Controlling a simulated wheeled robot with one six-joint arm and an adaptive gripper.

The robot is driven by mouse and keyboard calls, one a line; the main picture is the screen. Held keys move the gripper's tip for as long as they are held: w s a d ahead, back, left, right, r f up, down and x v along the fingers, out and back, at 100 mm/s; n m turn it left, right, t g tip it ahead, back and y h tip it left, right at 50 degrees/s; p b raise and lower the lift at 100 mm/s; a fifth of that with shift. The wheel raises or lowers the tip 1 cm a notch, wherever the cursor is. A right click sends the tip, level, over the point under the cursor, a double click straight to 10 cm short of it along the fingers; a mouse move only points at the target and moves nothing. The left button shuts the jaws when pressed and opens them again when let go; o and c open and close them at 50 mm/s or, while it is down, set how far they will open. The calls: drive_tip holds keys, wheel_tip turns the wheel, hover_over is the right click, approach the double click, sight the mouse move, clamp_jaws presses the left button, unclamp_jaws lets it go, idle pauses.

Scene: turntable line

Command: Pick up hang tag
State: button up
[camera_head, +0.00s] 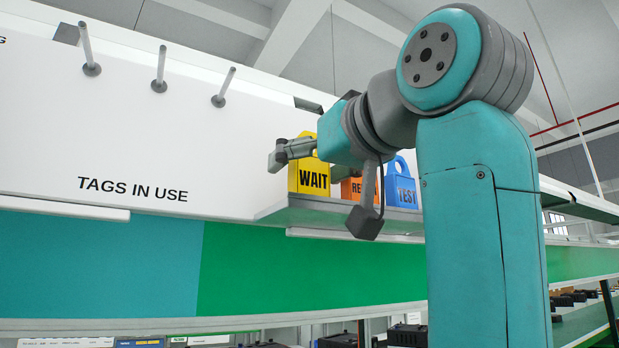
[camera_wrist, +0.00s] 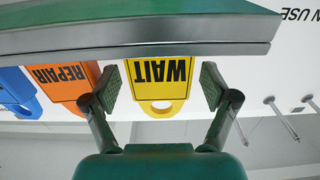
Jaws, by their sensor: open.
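Three hang tags stand on a grey ledge. The yellow WAIT tag (camera_head: 309,178) is leftmost in the head view, then the orange REPAIR tag (camera_head: 352,189) and the blue TEST tag (camera_head: 402,190). The wrist view is upside down and shows the yellow tag (camera_wrist: 160,75) in the middle, its holed handle pointing down the picture. My gripper (camera_wrist: 160,87) is open and empty, with one finger pad on each side of the yellow tag. The left pad overlaps the edge of the orange tag (camera_wrist: 66,83) in view. I cannot tell how far the pads are from the yellow tag.
The ledge (camera_head: 330,207) runs below the tags, and its edge (camera_wrist: 130,55) crosses the wrist view. Several bare pegs (camera_head: 160,70) stick out of the white panel above the words TAGS IN USE, to the left. My arm hides the panel on the right.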

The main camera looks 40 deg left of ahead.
drive_tip(key=c, duration=1.3)
drive_tip(key=shift+o, duration=0.2)
drive_tip(key=shift+r, duration=0.1)
wheel_tip(320, 180, up, 10)
drive_tip(key=shift+f, duration=0.1)
